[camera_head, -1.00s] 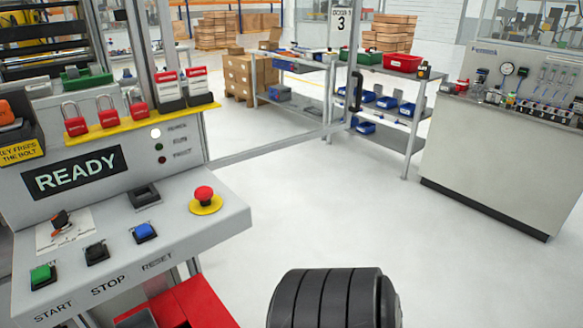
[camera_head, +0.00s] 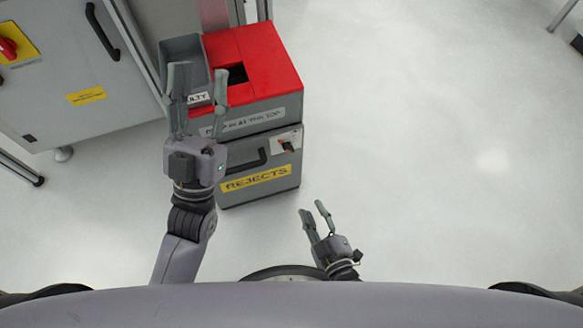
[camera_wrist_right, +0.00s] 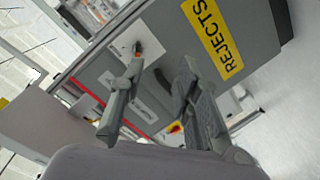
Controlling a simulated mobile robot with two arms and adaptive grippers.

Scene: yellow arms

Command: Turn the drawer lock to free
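The drawer lock (camera_head: 287,146) is a small dark knob with an orange-red mark on a pale plate, at the upper right of the grey drawer front (camera_head: 240,195). In the right wrist view the lock (camera_wrist_right: 138,48) shows just beyond one fingertip; I cannot tell if they touch. A black handle (camera_head: 248,161) is left of it, above a yellow REJECTS label (camera_head: 256,178). My right gripper (camera_head: 312,207) is open and empty, low and right of the drawer; its fingers (camera_wrist_right: 161,60) are apart. My left gripper (camera_head: 200,70) is open in front of the grey bin.
A red-topped box (camera_head: 262,60) with a dark opening sits above the drawer. A grey open bin (camera_head: 188,48) stands beside it. A grey cabinet (camera_head: 70,75) with a black handle and red switch is at left. The floor (camera_head: 430,150) at right is clear.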

